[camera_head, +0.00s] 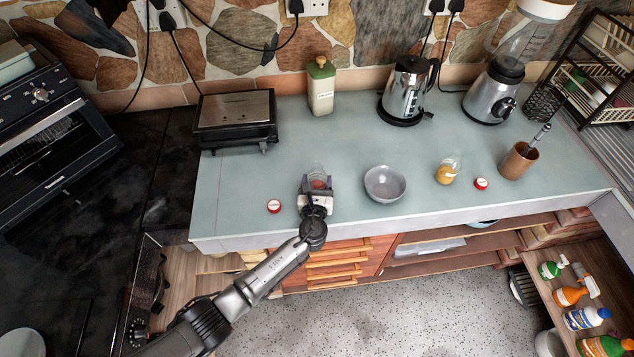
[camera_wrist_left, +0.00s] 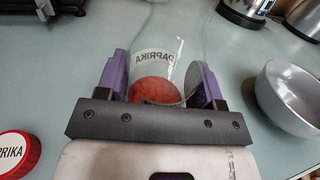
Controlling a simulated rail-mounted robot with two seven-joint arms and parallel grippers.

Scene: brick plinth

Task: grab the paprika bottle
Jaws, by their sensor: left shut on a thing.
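The paprika bottle (camera_head: 318,178) is clear glass with red powder low inside. It stands near the counter's front edge, and its label reads PAPRIKA in the left wrist view (camera_wrist_left: 156,62). My left gripper (camera_head: 317,186) is shut on it, with a purple-backed finger on each side in the left wrist view (camera_wrist_left: 160,85). The bottle's lower part is partly hidden by the gripper. A red cap with a white top (camera_head: 274,206) lies on the counter left of the gripper; its lettering partly shows in the left wrist view (camera_wrist_left: 14,154). My right gripper is out of view.
A grey bowl (camera_head: 385,184) stands close to the right of the bottle. Further right are a jar of yellow powder (camera_head: 447,170), another red cap (camera_head: 481,184) and a copper cup (camera_head: 518,161). A grill (camera_head: 236,120), a green-topped container (camera_head: 321,86) and a kettle (camera_head: 408,90) stand behind.

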